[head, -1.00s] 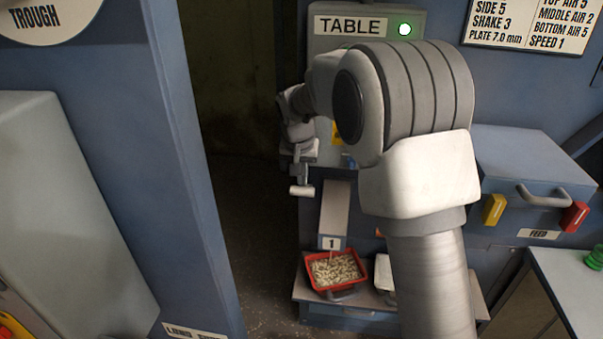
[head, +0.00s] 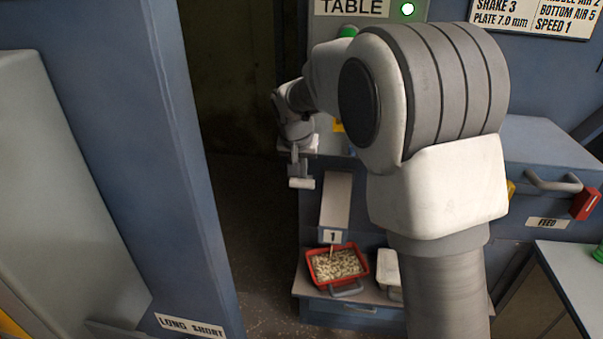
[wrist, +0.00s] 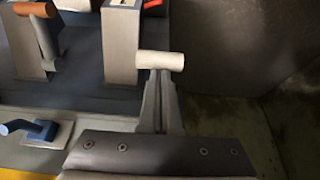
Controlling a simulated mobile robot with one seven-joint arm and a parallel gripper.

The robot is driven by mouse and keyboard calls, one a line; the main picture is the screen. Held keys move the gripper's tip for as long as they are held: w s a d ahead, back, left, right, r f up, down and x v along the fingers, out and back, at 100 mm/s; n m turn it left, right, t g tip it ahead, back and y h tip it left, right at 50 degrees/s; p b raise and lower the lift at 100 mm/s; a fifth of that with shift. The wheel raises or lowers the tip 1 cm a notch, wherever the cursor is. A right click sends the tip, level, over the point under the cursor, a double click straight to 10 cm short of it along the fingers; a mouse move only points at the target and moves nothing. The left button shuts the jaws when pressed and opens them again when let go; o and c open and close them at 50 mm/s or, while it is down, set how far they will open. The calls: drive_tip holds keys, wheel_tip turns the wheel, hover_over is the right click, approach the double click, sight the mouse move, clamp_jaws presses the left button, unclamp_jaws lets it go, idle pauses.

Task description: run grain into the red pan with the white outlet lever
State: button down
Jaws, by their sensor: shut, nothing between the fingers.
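The red pan (head: 311,270) sits on a low ledge under the outlet marked 1 and holds pale grain. A thin pale streak between outlet and pan looks like falling grain. The white lever handle (head: 301,183) shows to the left of that outlet; it also shows in the wrist view (wrist: 160,61). My gripper (head: 303,164) is just above the handle in the head view. In the wrist view my gripper (wrist: 163,88) is shut and empty, its fingertips at or very near the handle. I cannot tell if they touch it.
A white pan (head: 388,267) stands right of the red one. The wrist view shows an orange-handled lever (wrist: 33,9) and a blue handle (wrist: 35,128) at left. A blue machine wall (head: 180,150) stands left in the head view, with a dark gap beside it.

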sight(300, 186)
drive_tip(key=shift+s+a+f+t+b, duration=0.15)
drive_tip(key=shift+s+f+t+b, duration=0.4)
drive_tip(key=shift+b, duration=1)
drive_tip(key=shift+s+a+f+t+b, duration=0.1)
drive_tip(key=shift+s+f+t+b, duration=0.2)
drive_tip(key=shift+f+b, duration=0.85)
wheel_tip(300, 186, down, 9)
drive_tip(key=s+b, duration=0.2)
drive_tip(key=b, duration=1.1)
drive_tip(key=shift+s+a+r, duration=0.15)
drive_tip(key=shift+s, duration=0.15)
